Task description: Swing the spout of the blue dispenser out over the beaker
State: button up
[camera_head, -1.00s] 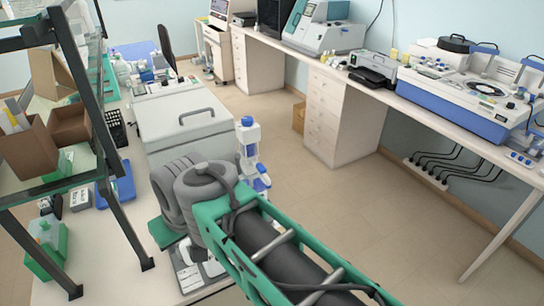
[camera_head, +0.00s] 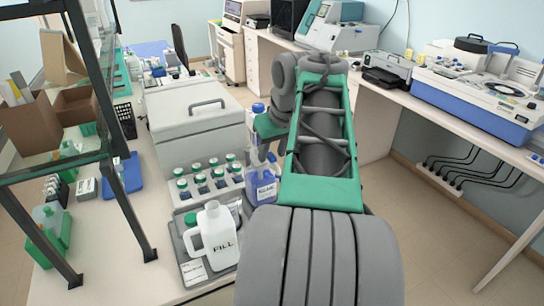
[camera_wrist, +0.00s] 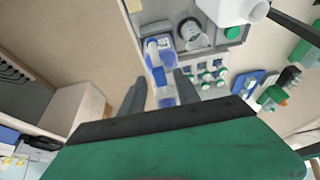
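The blue dispenser (camera_head: 263,187), a clear bottle with a blue body and top, stands at the right edge of the bench, partly covered by my arm. It also shows in the wrist view (camera_wrist: 158,58), beyond my fingertips. The direction of its spout is unclear. The glass beaker (camera_wrist: 193,36) stands on the grey tray beside the dispenser; in the head view it is mostly hidden behind the white jug. My gripper (camera_wrist: 158,88) is open and empty, its two dark fingers apart and pointing towards the dispenser. In the head view its fingertips are hidden.
A white jug marked FILL (camera_head: 214,236) stands on the grey tray (camera_head: 188,246). A rack of green-capped jars (camera_head: 207,182) is behind it. Another blue-capped bottle (camera_head: 258,108) stands farther back. A shelf frame (camera_head: 98,150) rises at left.

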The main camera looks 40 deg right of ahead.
jog(key=shift+w+f, duration=0.15)
jog(key=shift+f, duration=0.15)
jog(key=shift+c, duration=0.2)
grip_shut()
dwell(1.0)
